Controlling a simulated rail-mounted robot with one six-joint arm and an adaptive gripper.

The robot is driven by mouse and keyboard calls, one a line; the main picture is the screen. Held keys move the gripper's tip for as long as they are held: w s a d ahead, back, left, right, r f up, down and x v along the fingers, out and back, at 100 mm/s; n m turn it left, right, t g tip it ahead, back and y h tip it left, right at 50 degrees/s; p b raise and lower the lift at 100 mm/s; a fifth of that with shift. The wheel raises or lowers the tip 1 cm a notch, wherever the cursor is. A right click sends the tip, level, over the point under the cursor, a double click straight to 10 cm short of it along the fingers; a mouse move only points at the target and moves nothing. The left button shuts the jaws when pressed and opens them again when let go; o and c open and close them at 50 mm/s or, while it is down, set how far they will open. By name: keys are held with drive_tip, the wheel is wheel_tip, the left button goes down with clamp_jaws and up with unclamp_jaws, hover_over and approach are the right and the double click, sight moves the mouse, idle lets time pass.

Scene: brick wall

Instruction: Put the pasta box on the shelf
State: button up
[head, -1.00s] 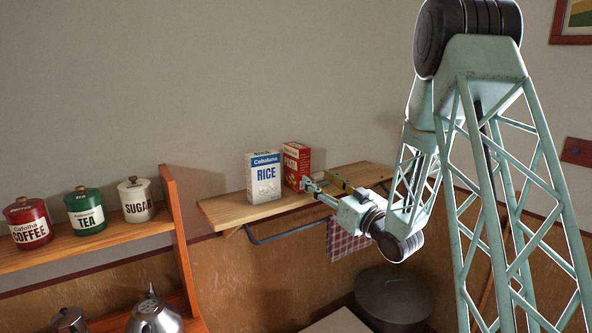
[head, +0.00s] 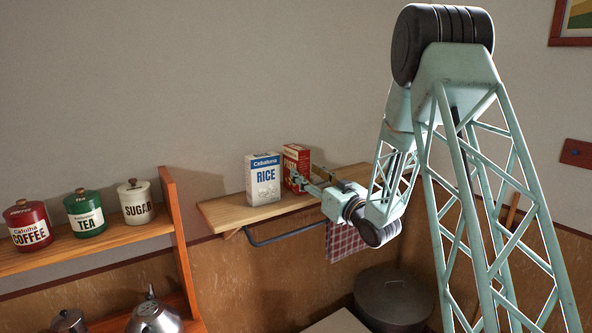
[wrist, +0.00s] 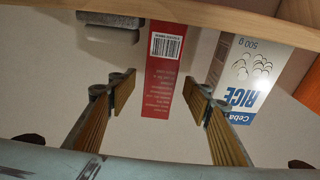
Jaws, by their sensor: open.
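The red pasta box (head: 299,158) stands upright on the wooden wall shelf (head: 238,211), just right of the blue and white rice box. My gripper (head: 308,176) is at the pasta box's right front side, over the shelf, and hides its lower part. In the wrist view, my gripper (wrist: 162,85) is open, and the red pasta box (wrist: 164,85) shows between its two fingers.
The rice box (head: 264,180) stands close on the left of the pasta box. A bar (head: 285,234) and a checked cloth (head: 343,241) hang below the shelf. Canisters of coffee (head: 28,225), tea and sugar stand on a separate shelf at the left.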

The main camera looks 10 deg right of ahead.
drive_tip(key=shift+x, duration=0.9)
drive_tip(key=shift+w, duration=0.1)
drive_tip(key=shift+p+x, duration=0.4)
drive_tip(key=shift+x, duration=2.15)
drive_tip(key=shift+c, duration=0.2)
drive_tip(key=c, duration=1.3)
drive_tip(key=shift+o, duration=0.2)
drive_tip(key=shift+r, duration=0.1)
